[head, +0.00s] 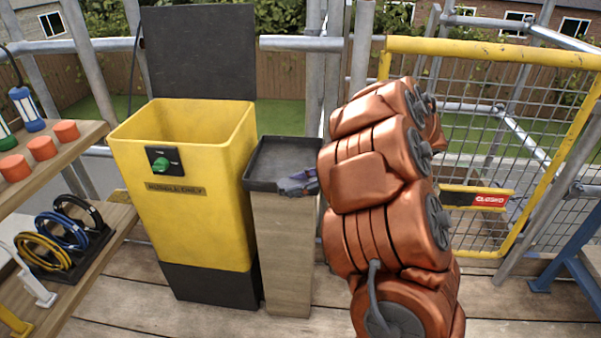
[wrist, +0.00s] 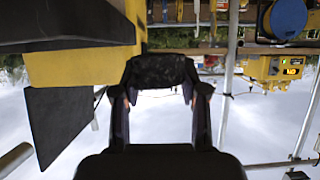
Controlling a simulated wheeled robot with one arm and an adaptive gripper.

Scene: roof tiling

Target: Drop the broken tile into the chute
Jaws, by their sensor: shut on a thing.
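The broken tile (wrist: 163,70) is a dark, rough-edged piece between the fingertips of my gripper (wrist: 160,92) in the wrist view. My gripper is shut on it. In the head view my arm hides most of the gripper; a small grey-purple shape shows at the right of the tray, and I cannot separate finger from tile there. The chute (head: 205,215) is a tall yellow bin with an open top, a green knob and a rubble label. Its black lid (head: 198,50) stands up behind. The chute also shows at the upper left of the wrist view (wrist: 75,68).
A dark tray (head: 275,160) on a wooden post stands right beside the chute. Wooden shelves (head: 75,150) with orange pucks and coiled cables stand at the left. A yellow-framed mesh gate (head: 480,50) with a closed sign is at the right. Scaffold poles stand behind.

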